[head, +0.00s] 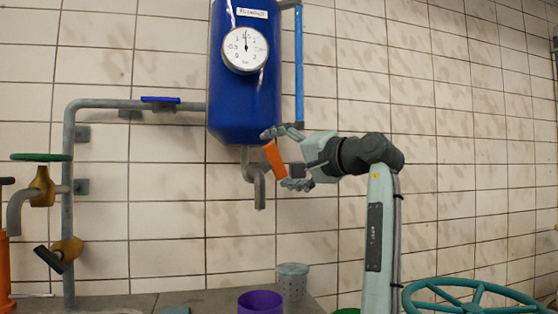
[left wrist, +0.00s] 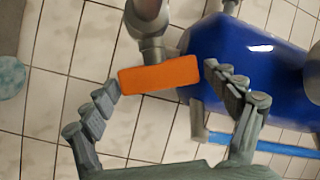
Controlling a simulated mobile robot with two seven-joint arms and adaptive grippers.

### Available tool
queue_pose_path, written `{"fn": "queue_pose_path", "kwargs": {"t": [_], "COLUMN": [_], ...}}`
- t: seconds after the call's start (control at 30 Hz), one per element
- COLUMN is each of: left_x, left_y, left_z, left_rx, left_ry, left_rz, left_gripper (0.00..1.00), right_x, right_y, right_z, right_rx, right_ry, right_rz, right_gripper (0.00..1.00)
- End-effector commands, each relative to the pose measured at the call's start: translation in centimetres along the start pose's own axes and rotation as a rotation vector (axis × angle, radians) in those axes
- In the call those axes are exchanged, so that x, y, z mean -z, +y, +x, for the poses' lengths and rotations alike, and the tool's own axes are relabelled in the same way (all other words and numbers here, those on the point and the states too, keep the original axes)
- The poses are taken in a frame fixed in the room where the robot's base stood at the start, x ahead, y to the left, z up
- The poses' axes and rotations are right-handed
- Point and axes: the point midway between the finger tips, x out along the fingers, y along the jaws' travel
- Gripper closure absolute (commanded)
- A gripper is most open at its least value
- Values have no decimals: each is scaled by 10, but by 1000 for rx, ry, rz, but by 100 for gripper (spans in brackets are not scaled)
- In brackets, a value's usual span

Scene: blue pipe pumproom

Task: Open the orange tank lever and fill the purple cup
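The orange lever (head: 275,160) sits on the grey tap under the blue tank (head: 243,95). The lever is tilted in the head view. My left gripper (head: 277,160) is open, its fingers spread on either side of the lever. In the left wrist view the orange lever (left wrist: 160,75) lies across the gap between the open fingertips (left wrist: 161,78), close to both. I cannot tell whether they touch it. The purple cup (head: 260,302) stands on the counter, roughly below the tap's spout (head: 260,195). Its lower part is cut off. My right gripper is not in view.
A grey perforated cup (head: 293,282) stands behind the purple cup on the right. Grey pipework with a blue handle (head: 160,100) and a green handwheel (head: 41,157) runs on the left. A teal wheel (head: 470,295) is at the lower right. A gauge (head: 245,50) is on the tank.

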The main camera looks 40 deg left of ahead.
Motion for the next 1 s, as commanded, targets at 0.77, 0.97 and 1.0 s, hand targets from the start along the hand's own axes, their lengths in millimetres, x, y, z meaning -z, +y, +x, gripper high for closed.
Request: {"fn": "queue_pose_path", "kwargs": {"t": [0.77,0.97,1.0], "left_x": [1,0,0], "left_y": [0,0,0], "left_z": [-82,-111,-114], "left_rx": [-2,-1,0], "left_ry": [4,1,1], "left_rz": [0,1,1], "left_gripper": [10,10,10], "right_x": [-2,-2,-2], "right_y": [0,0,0], "right_z": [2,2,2], "right_rx": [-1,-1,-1], "right_ry": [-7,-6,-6], "right_rz": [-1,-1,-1], "right_gripper": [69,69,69]}}
